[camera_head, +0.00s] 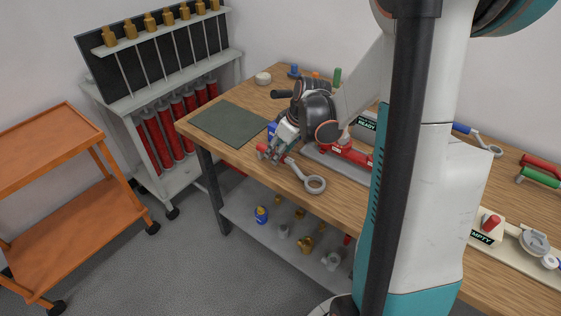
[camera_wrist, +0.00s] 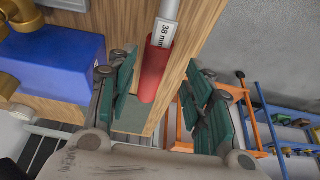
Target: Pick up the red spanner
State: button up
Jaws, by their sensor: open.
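The red spanner lies near the front edge of the wooden bench, with its red handle (camera_head: 264,151) towards the left and its grey ring head (camera_head: 315,184) towards the right. My gripper (camera_head: 279,150) is low over the handle end. In the wrist view my gripper (camera_wrist: 160,78) is open, with a dark green pad on either side of the red handle (camera_wrist: 154,68). The grey shank (camera_wrist: 166,25) carries a "38 mm" label. The pads appear apart from the handle. In the head view my fingers partly hide the spanner where handle meets shank.
A blue block with brass fittings (camera_wrist: 50,62) sits close beside my gripper. A dark green mat (camera_head: 229,123) lies on the bench's left end. A red valve assembly (camera_head: 347,152) stands behind the spanner. A blue-handled spanner (camera_head: 476,136) lies farther right. An orange cart (camera_head: 48,142) stands left.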

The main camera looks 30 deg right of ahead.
jog(key=x, duration=0.1)
jog(key=b+x, duration=0.1)
jog(key=x, duration=0.1)
jog(key=b+x, duration=0.1)
jog(key=x, duration=0.1)
jog(key=shift+w+d, duration=0.2)
jog(key=shift+d, duration=0.1)
jog(key=shift+r, duration=0.1)
grip_shut()
